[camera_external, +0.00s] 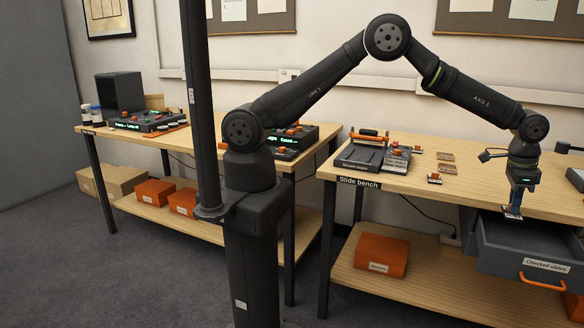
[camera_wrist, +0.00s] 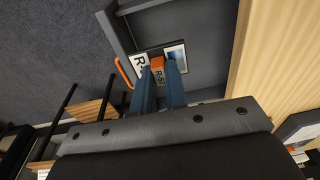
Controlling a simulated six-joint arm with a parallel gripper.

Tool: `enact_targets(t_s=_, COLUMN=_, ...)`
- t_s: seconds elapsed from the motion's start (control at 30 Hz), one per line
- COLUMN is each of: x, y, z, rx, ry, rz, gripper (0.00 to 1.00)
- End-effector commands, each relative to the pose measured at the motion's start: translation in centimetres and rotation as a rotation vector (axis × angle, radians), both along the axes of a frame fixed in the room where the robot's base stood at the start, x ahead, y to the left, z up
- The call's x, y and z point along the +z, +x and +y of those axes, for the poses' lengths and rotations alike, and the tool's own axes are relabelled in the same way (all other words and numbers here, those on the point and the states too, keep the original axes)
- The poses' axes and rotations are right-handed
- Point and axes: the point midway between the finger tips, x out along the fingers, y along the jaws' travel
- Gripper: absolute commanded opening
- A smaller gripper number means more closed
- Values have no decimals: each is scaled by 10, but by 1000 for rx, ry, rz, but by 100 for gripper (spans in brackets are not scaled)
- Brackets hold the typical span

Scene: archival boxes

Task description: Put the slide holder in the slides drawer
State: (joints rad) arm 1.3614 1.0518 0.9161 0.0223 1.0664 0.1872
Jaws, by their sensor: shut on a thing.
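My gripper (camera_external: 516,200) points down and is shut on the slide holder (camera_external: 512,213). In the wrist view, the gripper's blue fingers (camera_wrist: 162,82) close on the holder's orange grip. The slide holder (camera_wrist: 176,52) is a dark flat piece with white labels starting with "R" and a small picture. The grey slides drawer (camera_external: 545,266) is pulled out from the bench, with a "Checked slides" label and an orange handle. The holder hangs at the drawer's left part, above its rim in the external view. The wrist view shows the drawer (camera_wrist: 205,18) behind the holder. The gap between them is unclear.
An orange box (camera_external: 381,255) sits on the shelf below.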

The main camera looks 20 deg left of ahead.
Motion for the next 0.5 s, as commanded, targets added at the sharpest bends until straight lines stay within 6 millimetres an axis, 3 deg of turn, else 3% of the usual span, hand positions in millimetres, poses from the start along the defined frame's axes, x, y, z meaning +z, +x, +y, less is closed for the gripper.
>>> enact_targets(t_s=0.1, x=-20, y=-33, z=0, rx=-11, ry=3, rz=22, gripper=0)
enact_targets(t_s=0.23, x=-31, y=-49, z=1, rx=-14, ry=4, rz=35, gripper=0)
enact_targets(t_s=0.37, x=-43, y=-37, z=-2, rx=-11, ry=4, rz=38, gripper=0)
enact_targets(t_s=0.5, x=-62, y=-6, z=-9, rx=-9, ry=4, rz=38, gripper=0)
